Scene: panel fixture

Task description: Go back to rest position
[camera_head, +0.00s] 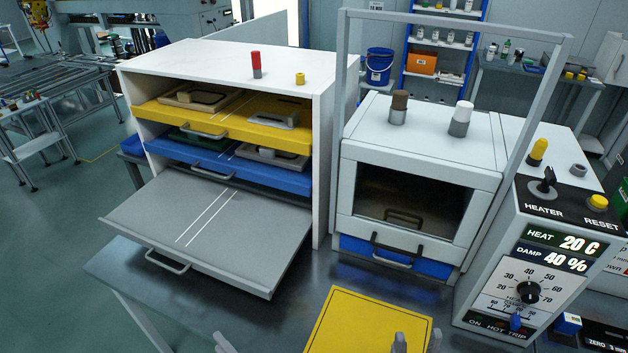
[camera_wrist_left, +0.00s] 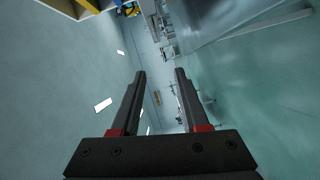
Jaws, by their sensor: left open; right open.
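My right gripper (camera_head: 417,342) shows only as grey fingertips at the bottom edge of the head view, over the yellow panel's (camera_head: 365,318) lower right. It is open, with nothing seen between the tips. The rest of both arms is out of view.
A white cabinet (camera_head: 323,130) has yellow (camera_head: 217,128) and blue (camera_head: 200,159) shelves holding parts. Its grey bottom tray (camera_head: 150,215) is pulled out over the dark table (camera_head: 310,290). A heater box (camera_head: 420,170) and a control panel (camera_head: 520,280) stand right.

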